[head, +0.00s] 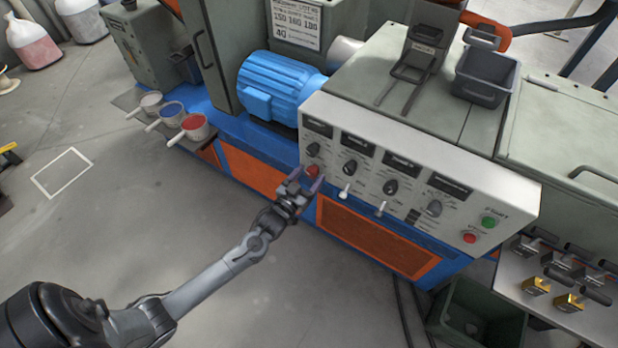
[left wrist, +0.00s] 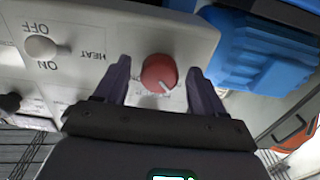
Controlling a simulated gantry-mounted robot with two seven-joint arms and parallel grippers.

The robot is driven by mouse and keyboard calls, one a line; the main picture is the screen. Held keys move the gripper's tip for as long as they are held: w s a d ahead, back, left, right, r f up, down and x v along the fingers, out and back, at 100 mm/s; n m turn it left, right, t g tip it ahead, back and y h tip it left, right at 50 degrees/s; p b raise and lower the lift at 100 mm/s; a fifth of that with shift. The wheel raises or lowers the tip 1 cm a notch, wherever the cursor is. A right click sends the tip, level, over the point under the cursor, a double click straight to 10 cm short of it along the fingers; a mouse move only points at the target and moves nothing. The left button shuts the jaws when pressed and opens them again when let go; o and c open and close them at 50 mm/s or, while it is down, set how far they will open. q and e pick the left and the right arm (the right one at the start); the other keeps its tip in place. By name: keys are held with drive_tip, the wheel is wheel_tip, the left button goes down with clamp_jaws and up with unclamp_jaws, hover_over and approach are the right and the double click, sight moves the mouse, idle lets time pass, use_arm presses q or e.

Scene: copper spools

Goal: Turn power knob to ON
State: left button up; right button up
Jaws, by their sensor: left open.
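The red knob (head: 313,171), which I take as the power knob, is at the lower left of the white control panel (head: 450,218). My left gripper (head: 303,181) is open in front of it. In the left wrist view the red knob (left wrist: 157,70) shows between the two spread fingers, with a gap on each side. Its white pointer line slants to the lower right there. The lettering under it is partly hidden by the gripper, so I cannot read its setting. My right gripper is not in view.
A white HEAT toggle (left wrist: 40,47) with OFF and ON marks is beside the red knob. Black dials (head: 351,167) line the panel, with a green button (head: 488,222) and a red button (head: 470,238) at its right. A blue motor (head: 275,85) stands behind. Floor in front is open.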

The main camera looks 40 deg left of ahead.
use_arm(q)
drive_tip(key=shift+w, duration=0.2)
drive_tip(key=c, duration=1.1)
drive_tip(key=shift+o, duration=0.2)
